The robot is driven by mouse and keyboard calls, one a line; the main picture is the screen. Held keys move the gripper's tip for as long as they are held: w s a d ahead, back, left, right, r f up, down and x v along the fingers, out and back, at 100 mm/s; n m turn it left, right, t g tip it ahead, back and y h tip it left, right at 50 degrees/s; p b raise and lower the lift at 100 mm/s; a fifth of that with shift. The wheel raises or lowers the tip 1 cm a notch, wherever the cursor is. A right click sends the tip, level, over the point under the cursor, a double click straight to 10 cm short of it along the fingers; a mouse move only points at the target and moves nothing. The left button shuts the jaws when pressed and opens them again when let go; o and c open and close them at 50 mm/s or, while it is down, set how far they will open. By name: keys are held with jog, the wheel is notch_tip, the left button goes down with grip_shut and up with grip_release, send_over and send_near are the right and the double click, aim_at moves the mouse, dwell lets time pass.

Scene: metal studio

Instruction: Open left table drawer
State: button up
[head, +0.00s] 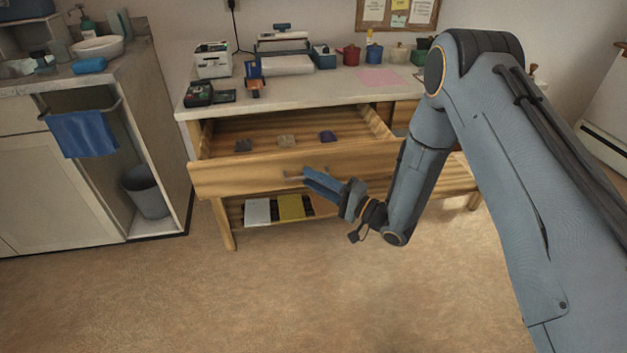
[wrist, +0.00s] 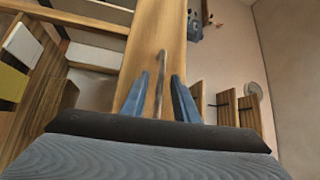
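The left table drawer (head: 262,178) is a wooden drawer pulled well out from the table. Its inside shows from above, with several small dark and grey items on its bottom. Its metal handle (head: 292,178) is on the middle of the front panel, and the gripper partly hides it. My gripper (head: 312,180) is at the handle, with its blue fingers pointing at the drawer front. In the wrist view, the fingers (wrist: 160,78) are apart, one on each side of the handle (wrist: 158,92). Gaps show between the fingers and the handle.
The table top (head: 330,86) bears devices, pots and a pink sheet. A lower shelf under the drawer holds a white and a yellow item (head: 291,207). A counter with a blue towel (head: 83,134) and a grey bin (head: 147,192) stands left. The floor in front is clear.

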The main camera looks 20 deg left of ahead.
jog(key=v, duration=0.7)
jog(key=shift+d, duration=0.35)
jog(key=shift+s+f, duration=0.1)
jog(key=w+d+r+n+t+h+p, duration=0.1)
jog(key=w+d+r+t+h+p, duration=0.15)
jog(key=w+d+r+h, duration=0.4)
jog(key=d+r+h+p, duration=0.25)
jog(key=d+h, duration=0.65)
jog(key=d, duration=0.6)
jog(key=s+d+r+g+h+p, duration=0.1)
jog(key=s+d+r+g+h, duration=0.2)
jog(key=s+d+r, duration=0.45)
jog(key=s+d+r+g+p, duration=0.1)
jog(key=s+r+g, duration=0.1)
jog(key=s, duration=0.9)
jog(key=s+d+r+g+p, duration=0.1)
jog(key=s+d+r+g, duration=0.1)
jog(key=s, duration=0.9)
jog(key=shift+n+g, duration=0.3)
jog(key=shift+g, duration=0.15)
